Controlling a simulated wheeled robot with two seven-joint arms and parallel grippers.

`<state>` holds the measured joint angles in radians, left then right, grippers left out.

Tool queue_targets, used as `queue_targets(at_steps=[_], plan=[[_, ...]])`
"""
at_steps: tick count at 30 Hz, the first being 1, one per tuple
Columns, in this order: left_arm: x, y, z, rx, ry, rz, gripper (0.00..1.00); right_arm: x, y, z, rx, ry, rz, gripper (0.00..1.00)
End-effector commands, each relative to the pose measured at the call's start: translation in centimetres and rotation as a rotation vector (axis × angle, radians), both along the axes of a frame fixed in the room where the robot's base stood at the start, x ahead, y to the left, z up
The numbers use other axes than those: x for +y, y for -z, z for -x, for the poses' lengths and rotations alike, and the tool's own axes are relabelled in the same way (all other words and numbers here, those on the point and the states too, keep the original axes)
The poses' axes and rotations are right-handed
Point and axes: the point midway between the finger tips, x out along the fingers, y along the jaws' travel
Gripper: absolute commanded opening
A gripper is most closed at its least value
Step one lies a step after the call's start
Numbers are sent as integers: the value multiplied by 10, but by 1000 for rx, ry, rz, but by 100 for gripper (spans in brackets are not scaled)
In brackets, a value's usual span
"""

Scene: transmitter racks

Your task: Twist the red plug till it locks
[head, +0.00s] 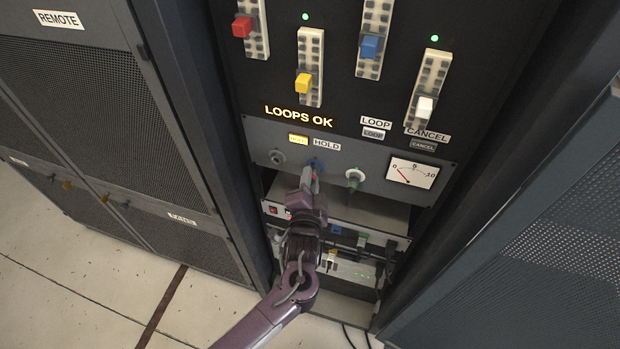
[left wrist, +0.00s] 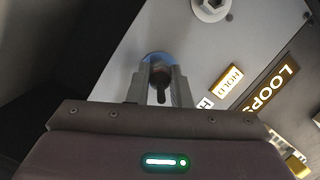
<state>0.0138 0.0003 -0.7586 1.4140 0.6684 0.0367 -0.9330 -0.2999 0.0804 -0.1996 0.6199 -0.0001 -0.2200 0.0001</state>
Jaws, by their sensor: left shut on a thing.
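The red plug (left wrist: 160,76) shows in the left wrist view as a dark reddish body with a black tail, between my left gripper's two fingers. My left gripper (left wrist: 160,84) is shut on it. The plug is at the blue-ringed socket (left wrist: 155,57) in the grey panel, and the fingers hide much of it. I cannot tell whether it is locked. In the head view my left gripper (head: 312,178) reaches up to the blue socket (head: 317,162) and covers the plug. My right gripper is not in view.
On the grey panel (head: 262,135), a bare metal socket (head: 277,156) is left of the blue one and a green-ringed connector (head: 354,178) is right, then a meter (head: 412,172). Coloured sliders and a lit "LOOPS OK" sign (head: 298,117) are above. A shelf with cabled units is below.

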Motion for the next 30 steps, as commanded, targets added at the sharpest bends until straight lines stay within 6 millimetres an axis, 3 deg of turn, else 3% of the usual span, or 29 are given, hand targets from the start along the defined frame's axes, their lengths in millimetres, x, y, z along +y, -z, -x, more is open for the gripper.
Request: queue_targets(at_steps=[4,11,12,18,26,30], plan=[[-1,-1,-1,-62,-12,-184,0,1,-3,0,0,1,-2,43],[0,-1,-1,-74,-16,-217,0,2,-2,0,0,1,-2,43],[0,-1,-1,-74,-16,-216,22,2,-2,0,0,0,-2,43],[0,-1,-1,-72,-15,-215,44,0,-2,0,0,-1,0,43],[0,0,1,-71,-15,-214,44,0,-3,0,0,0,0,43],[1,1,13,-69,-13,-215,44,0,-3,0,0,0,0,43]])
